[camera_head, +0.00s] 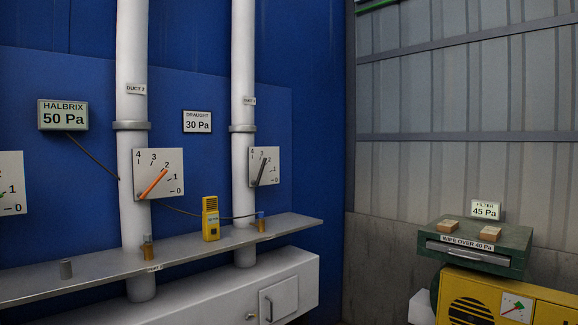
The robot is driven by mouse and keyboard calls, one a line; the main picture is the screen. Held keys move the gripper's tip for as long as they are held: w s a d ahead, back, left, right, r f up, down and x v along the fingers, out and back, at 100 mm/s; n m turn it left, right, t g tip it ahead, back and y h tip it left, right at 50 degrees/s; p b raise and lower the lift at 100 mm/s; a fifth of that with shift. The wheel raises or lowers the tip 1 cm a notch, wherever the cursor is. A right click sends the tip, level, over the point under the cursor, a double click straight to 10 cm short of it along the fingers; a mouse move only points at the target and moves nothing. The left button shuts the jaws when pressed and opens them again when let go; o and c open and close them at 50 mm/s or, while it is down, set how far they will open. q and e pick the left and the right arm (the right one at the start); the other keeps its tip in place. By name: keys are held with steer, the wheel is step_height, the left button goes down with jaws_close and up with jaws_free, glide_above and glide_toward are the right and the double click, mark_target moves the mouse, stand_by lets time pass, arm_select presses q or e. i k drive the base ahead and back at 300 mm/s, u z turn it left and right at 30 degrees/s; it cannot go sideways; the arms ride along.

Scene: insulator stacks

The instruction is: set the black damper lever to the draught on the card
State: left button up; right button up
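The black damper lever (261,171) is on a white dial plate (273,183) on the right-hand white duct (243,100). It tilts steeply up and to the right from the plate's lower left. Its tip is near the upper marks, too small to read exactly. The card (197,122) on the blue wall reads "DRAUGHT 30 Pa". A grey-framed display (63,116) reads "HALBRIX 50 Pa". Neither of my grippers is in view.
An orange lever (153,184) is on the duct 2 dial. A shelf (100,273) below holds a yellow meter (211,220) and small fittings; thin tubes run near the ducts. At right, a green box (477,262) sits above a yellow machine (490,300), beside a "FILTER 45 Pa" sign (486,210).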

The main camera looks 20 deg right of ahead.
mark_target(253, 182)
steer(key=z, duration=0.8)
steer(key=i, duration=0.9)
steer(key=z, duration=0.35)
steer(key=i, duration=0.9)
steer(key=u, duration=0.5)
